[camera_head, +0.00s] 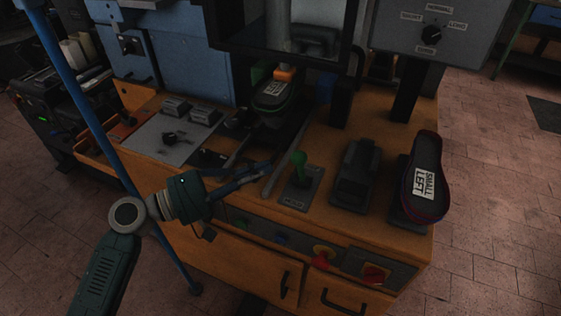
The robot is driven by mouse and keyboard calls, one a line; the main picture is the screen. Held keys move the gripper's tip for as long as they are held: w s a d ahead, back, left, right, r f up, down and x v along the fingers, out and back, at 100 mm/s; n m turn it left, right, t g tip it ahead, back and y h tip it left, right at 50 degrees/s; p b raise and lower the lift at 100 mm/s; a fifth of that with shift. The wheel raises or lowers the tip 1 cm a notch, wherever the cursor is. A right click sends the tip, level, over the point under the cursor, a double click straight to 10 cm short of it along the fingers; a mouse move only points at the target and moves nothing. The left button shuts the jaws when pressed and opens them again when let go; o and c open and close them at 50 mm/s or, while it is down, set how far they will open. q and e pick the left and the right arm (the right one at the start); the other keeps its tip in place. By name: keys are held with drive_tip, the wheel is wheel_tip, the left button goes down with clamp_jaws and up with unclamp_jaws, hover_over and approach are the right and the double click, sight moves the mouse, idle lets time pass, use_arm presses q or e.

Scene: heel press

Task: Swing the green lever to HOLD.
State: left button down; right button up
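The green lever (299,165) stands on a small grey plate (301,190) on the orange bench top. Its knob points up, toward the back of the plate. A faint label, apparently HOLD, is on the plate's front edge. My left gripper (268,170) comes in from the left, with its fingers pointing right toward the lever. The fingertips look a little left of the lever, and no contact shows. The dark, thin fingers lie close together in the picture, so their opening is unclear. My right gripper is not in view.
Right of the lever are a dark block (356,175) and an upright shoe sole labelled SMALL LEFT (424,180). Behind is the press with a shoe piece (273,95). A grey switch panel (174,135) is at left.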

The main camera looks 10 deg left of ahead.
use_arm(q)
drive_tip(key=v, duration=0.5)
idle(0.4)
